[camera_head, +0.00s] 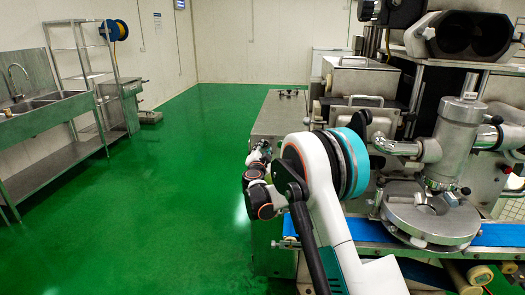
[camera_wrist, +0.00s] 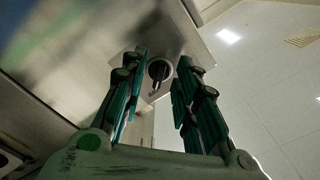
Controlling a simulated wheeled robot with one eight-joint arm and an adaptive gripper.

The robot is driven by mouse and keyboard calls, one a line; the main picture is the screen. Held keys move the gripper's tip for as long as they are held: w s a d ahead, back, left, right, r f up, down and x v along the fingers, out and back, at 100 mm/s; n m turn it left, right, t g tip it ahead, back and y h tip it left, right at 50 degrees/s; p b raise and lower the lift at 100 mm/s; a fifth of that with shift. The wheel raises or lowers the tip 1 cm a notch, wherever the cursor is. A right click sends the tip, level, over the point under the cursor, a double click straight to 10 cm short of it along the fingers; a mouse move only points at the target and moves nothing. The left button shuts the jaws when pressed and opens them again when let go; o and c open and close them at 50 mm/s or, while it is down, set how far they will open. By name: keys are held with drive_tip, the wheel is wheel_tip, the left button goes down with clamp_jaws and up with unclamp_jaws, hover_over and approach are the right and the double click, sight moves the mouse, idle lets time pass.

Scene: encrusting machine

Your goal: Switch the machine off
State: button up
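The encrusting machine (camera_head: 450,140) fills the right side of the head view, with steel housings, a round nozzle plate and a blue belt. In the head view, my gripper (camera_head: 258,160) is beside the machine's left cabinet (camera_head: 280,118), partly hidden by my arm. The switch is not visible there.
Open green floor (camera_head: 180,190) lies left of the machine. A steel sink bench (camera_head: 45,115) and a wire shelf rack (camera_head: 85,50) stand along the left wall. My arm crosses in front of the blue belt (camera_head: 360,230).

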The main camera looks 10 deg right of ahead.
drive_tip(key=v, duration=1.1)
drive_tip(key=shift+s+a+r, duration=0.1)
drive_tip(key=s+a+r+n+t+y, duration=0.1)
drive_tip(key=s+a+r+n+y, duration=0.2)
drive_tip(key=r, duration=0.5)
drive_tip(key=s+a+r+n+y, duration=0.1)
drive_tip(key=s+r+n+y, duration=0.35)
drive_tip(key=r, duration=0.25)
drive_tip(key=s+a+r+n+g+y, duration=0.1)
drive_tip(key=s+n+g, duration=0.1)
drive_tip(key=s, duration=0.4)
drive_tip(key=s+a+n+g+y, duration=0.1)
drive_tip(key=s+n, duration=0.2)
drive_tip(key=s, duration=0.4)
drive_tip(key=s+d+f+g+h, duration=0.1)
drive_tip(key=s+d+f+g, duration=0.1)
drive_tip(key=s, duration=0.7)
drive_tip(key=s+d+f+g+h, duration=0.1)
drive_tip(key=s+d+f+g, duration=0.2)
drive_tip(key=s, duration=0.7)
drive_tip(key=s+d+f+g+h, duration=0.2)
drive_tip(key=s+d+f, duration=0.3)
drive_tip(key=s+f, duration=0.3)
drive_tip(key=shift+s+d+f+n+g, duration=0.3)
drive_tip(key=shift+s+n+g, duration=0.15)
drive_tip(key=shift+s+g, duration=0.2)
